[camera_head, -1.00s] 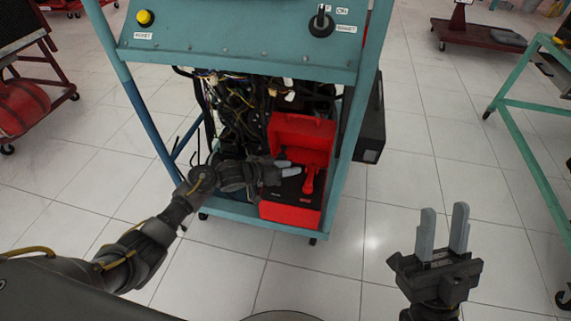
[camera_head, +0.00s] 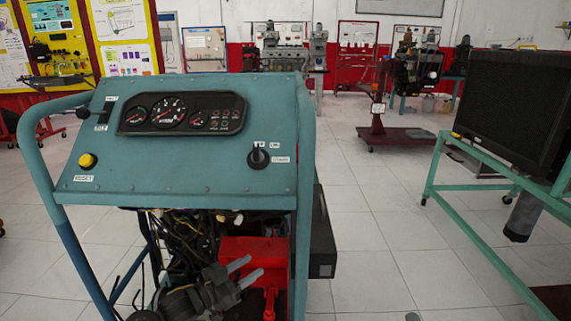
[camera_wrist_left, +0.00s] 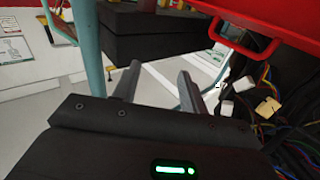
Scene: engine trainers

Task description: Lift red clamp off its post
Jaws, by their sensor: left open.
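The red clamp (camera_head: 270,302) shows at the bottom edge of the head view, in front of the red box (camera_head: 252,248) on the teal engine stand. Its lower part and its post are out of frame. My left gripper (camera_head: 252,269) is open and empty, its two grey fingers just left of and above the clamp in the picture. I cannot tell whether they touch it. The left wrist view shows the open fingers (camera_wrist_left: 158,88) with pale floor between them; the clamp is not visible there.
The teal panel (camera_head: 190,150) with gauges overhangs the work area. Loose wires (camera_head: 180,238) hang left of the box, and a stand post (camera_head: 302,230) rises on its right. A black box (camera_head: 322,245) is beyond that post.

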